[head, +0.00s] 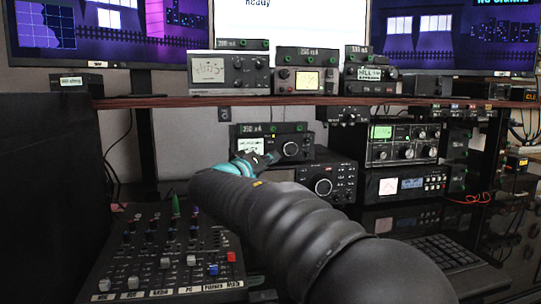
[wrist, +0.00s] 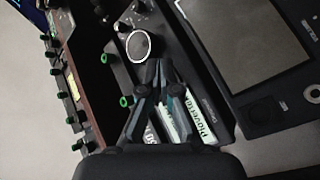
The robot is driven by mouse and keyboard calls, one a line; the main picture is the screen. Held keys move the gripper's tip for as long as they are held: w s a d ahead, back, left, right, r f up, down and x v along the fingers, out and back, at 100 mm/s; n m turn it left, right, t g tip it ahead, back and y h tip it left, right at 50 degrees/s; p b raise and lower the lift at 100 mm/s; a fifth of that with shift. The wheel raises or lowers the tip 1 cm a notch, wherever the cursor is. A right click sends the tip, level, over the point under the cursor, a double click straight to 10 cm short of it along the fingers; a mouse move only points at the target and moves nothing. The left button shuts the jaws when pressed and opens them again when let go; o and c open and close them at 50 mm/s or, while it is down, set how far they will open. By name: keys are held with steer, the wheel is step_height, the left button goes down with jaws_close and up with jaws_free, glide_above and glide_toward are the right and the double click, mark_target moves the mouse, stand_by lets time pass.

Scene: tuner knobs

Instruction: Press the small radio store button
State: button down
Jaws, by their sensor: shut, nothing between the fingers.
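My gripper (head: 262,160) is shut and empty, reaching to the front of a black radio (head: 291,148) under the shelf, beside its large round knob. In the wrist view, the closed fingers (wrist: 158,72) point at the radio's dark face, just below the large white-ringed knob (wrist: 138,46). Smaller knobs sit above that knob. I cannot tell whether the fingertips touch the face. No button marked store can be read; the fingers hide part of the panel. A white label strip (wrist: 201,122) shows beside the right finger.
A second radio (head: 325,182) stands below and right of the gripper. The wooden shelf (head: 160,101) runs above, carrying more radios. A mixer (head: 165,245) lies at lower left and a keyboard (head: 440,255) at lower right. More equipment (head: 402,144) stands to the right.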

steer(key=shift+w, duration=0.1)
steer(key=shift+w+a, duration=0.15)
steer(key=shift+w, duration=0.2)
steer(key=shift+w+a+b, duration=0.1)
steer(key=shift+w+b, duration=0.2)
stand_by(0.8)
steer(key=shift+s+d+f+b, duration=0.1)
steer(key=shift+s+d+b, duration=0.1)
steer(key=shift+s+b, duration=0.5)
